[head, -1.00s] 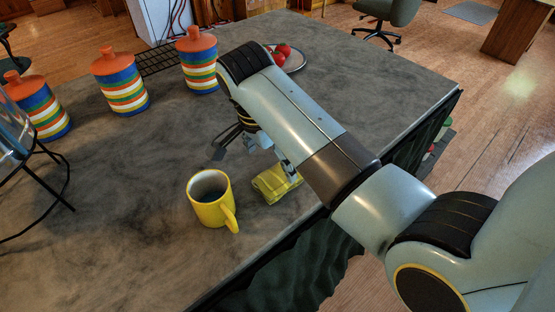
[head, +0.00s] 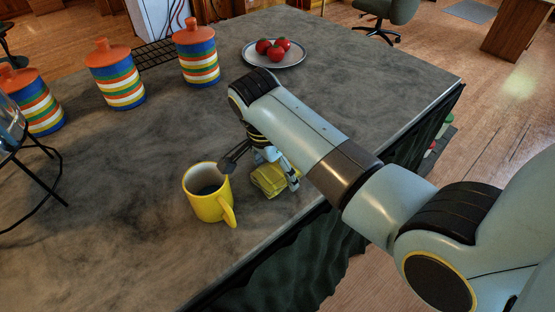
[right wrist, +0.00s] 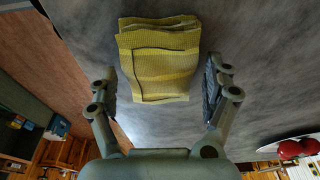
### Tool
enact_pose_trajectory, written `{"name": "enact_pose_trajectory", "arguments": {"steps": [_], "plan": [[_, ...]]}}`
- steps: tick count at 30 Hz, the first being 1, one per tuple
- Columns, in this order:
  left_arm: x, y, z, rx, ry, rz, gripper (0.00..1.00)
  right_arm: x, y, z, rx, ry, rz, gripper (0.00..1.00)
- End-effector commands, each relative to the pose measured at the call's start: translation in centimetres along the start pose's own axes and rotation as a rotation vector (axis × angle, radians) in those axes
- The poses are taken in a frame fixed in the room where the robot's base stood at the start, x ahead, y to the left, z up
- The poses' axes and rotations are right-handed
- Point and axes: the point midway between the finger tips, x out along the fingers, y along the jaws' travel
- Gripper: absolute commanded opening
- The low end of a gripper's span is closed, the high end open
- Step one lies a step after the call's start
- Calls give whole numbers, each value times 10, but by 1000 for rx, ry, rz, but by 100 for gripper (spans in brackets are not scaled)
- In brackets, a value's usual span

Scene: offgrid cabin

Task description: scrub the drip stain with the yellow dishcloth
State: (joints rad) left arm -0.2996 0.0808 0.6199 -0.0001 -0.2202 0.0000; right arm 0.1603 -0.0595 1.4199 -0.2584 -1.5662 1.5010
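The yellow dishcloth (head: 268,181) lies folded on the grey counter near its front edge, partly hidden by my right gripper (head: 262,172). In the right wrist view the dishcloth (right wrist: 160,65) shows yellow with dark stripes, between and just ahead of the two spread fingers. My right gripper (right wrist: 161,82) is open, one finger on each side of the cloth, with a gap showing on both sides. I cannot make out the drip stain for sure among the dark mottled patches of the counter. My left gripper is not in view.
A yellow mug (head: 209,200) with dark contents stands just left of the cloth, close to a gripper finger. Striped jars (head: 118,80) with orange lids line the back left. A plate (head: 292,62) of red tomatoes sits at the back. The counter's left middle is clear.

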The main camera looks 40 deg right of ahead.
Motion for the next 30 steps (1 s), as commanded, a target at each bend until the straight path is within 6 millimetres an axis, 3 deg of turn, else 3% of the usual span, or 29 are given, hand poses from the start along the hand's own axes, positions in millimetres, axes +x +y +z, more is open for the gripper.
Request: {"name": "enact_pose_trajectory", "arguments": {"steps": [2, 14, 30], "plan": [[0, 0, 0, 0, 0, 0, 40, 0, 0, 0, 0, 0, 0, 70], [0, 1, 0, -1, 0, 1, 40, 0, 0, 0, 0, 0, 0, 18], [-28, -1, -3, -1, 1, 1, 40, -36, -1, -7, 0, 0, -3, 16]]}}
